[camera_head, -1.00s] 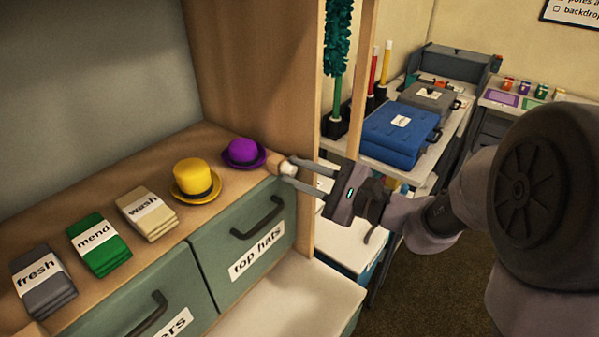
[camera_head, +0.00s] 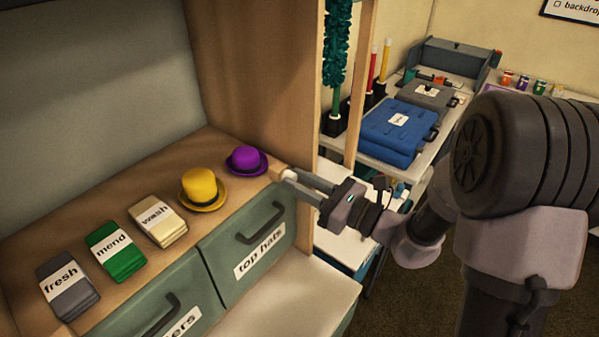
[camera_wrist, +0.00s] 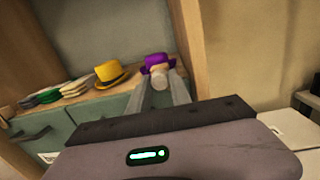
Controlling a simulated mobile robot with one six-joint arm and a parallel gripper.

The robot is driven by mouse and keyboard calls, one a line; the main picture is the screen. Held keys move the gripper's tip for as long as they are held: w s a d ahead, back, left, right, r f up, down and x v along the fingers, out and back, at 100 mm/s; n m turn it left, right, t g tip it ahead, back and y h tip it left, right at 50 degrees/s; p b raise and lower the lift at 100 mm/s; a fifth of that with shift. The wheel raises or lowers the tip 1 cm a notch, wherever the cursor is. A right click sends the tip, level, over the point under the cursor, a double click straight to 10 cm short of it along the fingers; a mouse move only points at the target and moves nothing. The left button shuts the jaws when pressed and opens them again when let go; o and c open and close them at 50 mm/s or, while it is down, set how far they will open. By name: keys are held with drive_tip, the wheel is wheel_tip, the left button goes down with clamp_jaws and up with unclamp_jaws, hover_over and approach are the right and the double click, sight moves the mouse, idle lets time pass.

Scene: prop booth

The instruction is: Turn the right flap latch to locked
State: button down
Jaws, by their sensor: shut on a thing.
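The right flap latch shows as a small pale knob (camera_head: 288,174) at the right end of the wooden ledge, by the upright side panel. My gripper (camera_head: 291,177) reaches it from the right, its two fingers shut on the knob. In the wrist view the round pale knob (camera_wrist: 159,83) sits between the two grey fingertips (camera_wrist: 160,85), in front of the purple hat. The latch's pointer or any locked mark cannot be made out.
A purple hat (camera_head: 246,160) stands close left of the knob, then a yellow top hat (camera_head: 200,187). Labelled folded cloths (camera_head: 117,250) lie farther left. The wooden side panel (camera_head: 303,120) rises beside my fingers.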

drive_tip(key=m+p, duration=0.4)
drive_tip(key=m, duration=0.1)
drive_tip(key=shift+r+m+t+p, duration=0.15)
drive_tip(key=shift+m+t+p, duration=0.2)
drive_tip(key=shift+m+t, duration=0.05)
drive_tip(key=shift+m+p, duration=1.3)
drive_tip(key=shift+m, duration=0.3)
drive_tip(key=shift+f, duration=0.2)
drive_tip(key=c, duration=1.2)
unclamp_jaws()
drive_tip(key=shift+s, duration=0.1)
drive_tip(key=p+v, duration=0.1)
drive_tip(key=v, duration=1.6)
drive_tip(key=shift+s+d, duration=0.1)
drive_tip(key=shift+s, duration=0.15)
